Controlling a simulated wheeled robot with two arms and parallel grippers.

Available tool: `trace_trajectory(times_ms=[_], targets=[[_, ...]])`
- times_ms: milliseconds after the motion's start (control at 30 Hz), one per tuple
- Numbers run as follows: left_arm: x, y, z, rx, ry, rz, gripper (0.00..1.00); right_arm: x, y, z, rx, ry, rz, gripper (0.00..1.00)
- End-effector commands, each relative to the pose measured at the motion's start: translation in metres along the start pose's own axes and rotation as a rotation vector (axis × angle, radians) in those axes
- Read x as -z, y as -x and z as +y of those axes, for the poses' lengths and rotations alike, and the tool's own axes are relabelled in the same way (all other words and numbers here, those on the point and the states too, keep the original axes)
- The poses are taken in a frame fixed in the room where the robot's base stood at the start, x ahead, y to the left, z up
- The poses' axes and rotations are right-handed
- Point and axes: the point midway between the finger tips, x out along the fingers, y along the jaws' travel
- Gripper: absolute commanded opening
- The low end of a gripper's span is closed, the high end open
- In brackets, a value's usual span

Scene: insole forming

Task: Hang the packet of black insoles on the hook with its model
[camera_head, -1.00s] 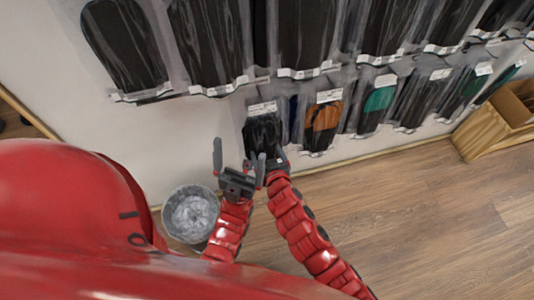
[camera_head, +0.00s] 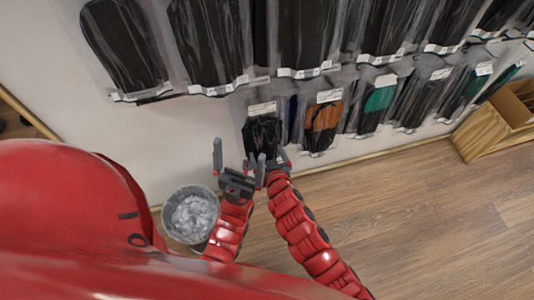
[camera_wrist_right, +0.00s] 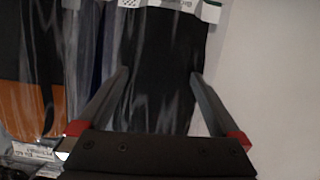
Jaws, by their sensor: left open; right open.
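The packet of black insoles (camera_head: 262,132) hangs at the left end of the lower row, with a white label (camera_head: 262,108) at its top. It also shows in the right wrist view (camera_wrist_right: 160,65), between the two spread fingers. My right gripper (camera_head: 277,157) is open at the packet's lower part; I cannot tell whether a finger touches it. My left gripper (camera_head: 238,160) is open and empty, left of the right one and below the packet. The hook above the packet is too small to make out.
A packet with orange insoles (camera_head: 323,122) and one with green (camera_head: 377,100) hang to the right. Larger black packets (camera_head: 207,40) hang above. A bin (camera_head: 190,213) stands on the floor at left, and a wooden box (camera_head: 490,125) at right. The wall left of the packet is bare.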

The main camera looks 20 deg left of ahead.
Motion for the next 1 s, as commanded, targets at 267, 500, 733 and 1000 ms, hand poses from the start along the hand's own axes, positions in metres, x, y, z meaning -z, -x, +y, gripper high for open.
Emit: trace_trajectory(times_ms=[267, 500, 733, 1000], targets=[[0.001, -0.005, 0.0, 0.0, 0.0, 0.0, 1.0, -0.001, 0.038, 0.0, 0.001, 0.0, -0.002, 1.0], [0.002, -0.01, -0.001, 0.0, 0.0, 0.0, 1.0, -0.001, 0.097, 0.0, 0.001, -0.001, -0.004, 1.0], [0.002, -0.012, -0.001, 0.0, 0.0, 0.0, 1.0, 0.0, 0.146, 0.0, 0.0, -0.001, 0.0, 1.0], [0.004, -0.024, -0.001, 0.0, 0.0, 0.0, 1.0, 0.001, 0.172, 0.0, 0.0, 0.001, 0.0, 1.0]])
